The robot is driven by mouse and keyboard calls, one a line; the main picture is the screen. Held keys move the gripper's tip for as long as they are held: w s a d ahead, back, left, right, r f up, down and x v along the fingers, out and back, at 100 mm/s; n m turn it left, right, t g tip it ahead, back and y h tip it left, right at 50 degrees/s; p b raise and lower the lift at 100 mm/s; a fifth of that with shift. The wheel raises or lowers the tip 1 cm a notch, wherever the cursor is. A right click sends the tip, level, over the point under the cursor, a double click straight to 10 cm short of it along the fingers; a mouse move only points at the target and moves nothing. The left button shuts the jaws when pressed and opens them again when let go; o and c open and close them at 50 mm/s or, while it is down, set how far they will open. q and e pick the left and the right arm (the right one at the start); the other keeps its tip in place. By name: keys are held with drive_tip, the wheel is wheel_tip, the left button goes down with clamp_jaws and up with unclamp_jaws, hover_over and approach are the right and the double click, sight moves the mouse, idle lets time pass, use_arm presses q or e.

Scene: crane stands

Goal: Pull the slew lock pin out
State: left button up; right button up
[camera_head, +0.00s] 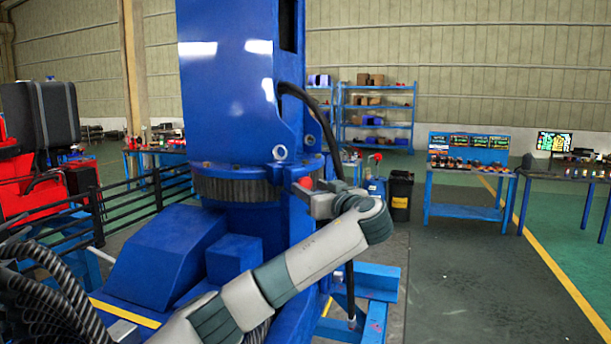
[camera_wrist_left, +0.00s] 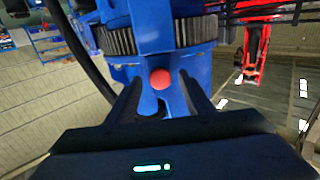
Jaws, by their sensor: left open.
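The slew lock pin shows as a round red knob (camera_wrist_left: 160,78) in the left wrist view, below the dark toothed slew ring (camera_wrist_left: 120,40) of the blue crane. In that view my left gripper (camera_wrist_left: 162,94) is open, with one dark finger on each side of the knob. I cannot tell whether the fingers touch it. In the head view my left gripper (camera_head: 303,197) is at the right side of the blue crane column (camera_head: 228,85), just below the slew ring (camera_head: 232,189). My right gripper is in neither view.
A black hose (camera_head: 322,125) hangs down the right side of the crane, close to my left wrist. The blue base frame (camera_head: 372,285) is below my arm. A black railing (camera_head: 120,205) stands at the left. The floor (camera_head: 470,290) at the right is clear.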

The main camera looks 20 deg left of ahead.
sight(307, 186)
use_arm(q)
drive_tip(key=shift+p+x, duration=0.5)
drive_tip(key=shift+x, duration=0.65)
drive_tip(key=shift+w+a, duration=0.4)
drive_tip(key=shift+w, duration=0.05)
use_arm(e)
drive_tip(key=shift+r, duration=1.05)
